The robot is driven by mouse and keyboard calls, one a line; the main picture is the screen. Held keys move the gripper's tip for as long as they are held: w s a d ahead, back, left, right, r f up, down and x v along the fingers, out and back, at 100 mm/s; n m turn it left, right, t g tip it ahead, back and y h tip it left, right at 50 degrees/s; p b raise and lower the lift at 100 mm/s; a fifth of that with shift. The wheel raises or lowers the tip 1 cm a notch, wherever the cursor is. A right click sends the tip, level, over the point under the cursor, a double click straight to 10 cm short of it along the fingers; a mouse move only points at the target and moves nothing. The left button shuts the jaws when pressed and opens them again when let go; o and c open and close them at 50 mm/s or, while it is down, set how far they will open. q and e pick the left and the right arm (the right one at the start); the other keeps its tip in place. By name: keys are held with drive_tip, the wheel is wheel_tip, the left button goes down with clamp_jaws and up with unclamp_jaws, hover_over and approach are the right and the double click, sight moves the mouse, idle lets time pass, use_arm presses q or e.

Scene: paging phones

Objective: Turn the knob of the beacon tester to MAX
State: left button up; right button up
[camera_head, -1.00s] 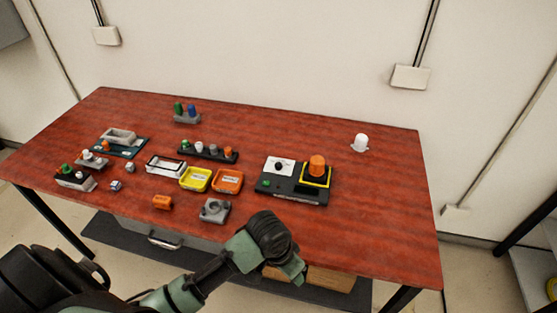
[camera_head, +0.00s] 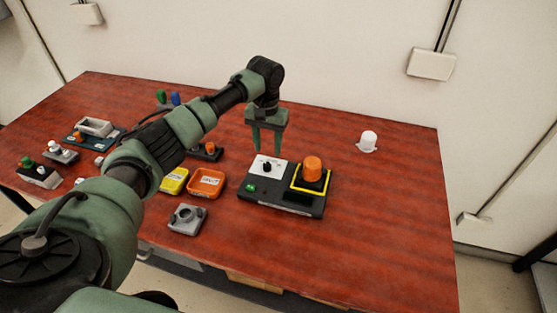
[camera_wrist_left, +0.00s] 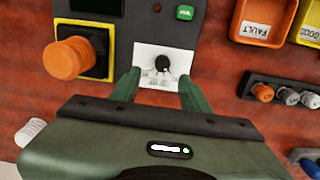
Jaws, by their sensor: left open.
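The beacon tester (camera_head: 284,205) is a dark box on the red table, with a white dial plate, a green button and an orange beacon (camera_head: 313,168) in a yellow-edged socket. Its black knob (camera_head: 267,167) sits on the white plate. The knob also shows in the left wrist view (camera_wrist_left: 163,63); the dial lettering there is too small to read. My left gripper (camera_head: 267,151) points down over the plate, open and empty. In the left wrist view its fingers (camera_wrist_left: 159,85) stand apart on either side of the plate's edge, with the knob just beyond the tips. My right gripper is not in view.
Left of the tester are a yellow tray (camera_head: 174,181), an orange tray (camera_head: 206,183) marked FAULT in the wrist view, and a grey fixture (camera_head: 187,220). A white beacon (camera_head: 368,141) stands at the back right. The table's right side is mostly clear.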

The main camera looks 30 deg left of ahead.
sight(267, 165)
use_arm(q)
drive_tip(key=shift+w+a+f, duration=0.25)
drive_tip(key=shift+w, duration=0.25)
drive_tip(key=shift+s, duration=0.15)
drive_tip(key=shift+s+f+p, duration=0.4)
drive_tip(key=shift+s+f, duration=0.25)
drive_tip(key=shift+f, duration=0.2)
wheel_tip(267, 165, down, 3)
drive_tip(key=shift+r, duration=0.1)
drive_tip(key=shift+w+f+p, duration=0.3)
drive_tip(key=shift+f, duration=0.65)
drive_tip(key=shift+s+f, duration=0.1)
drive_tip(key=shift+f, duration=0.05)
clamp_jaws()
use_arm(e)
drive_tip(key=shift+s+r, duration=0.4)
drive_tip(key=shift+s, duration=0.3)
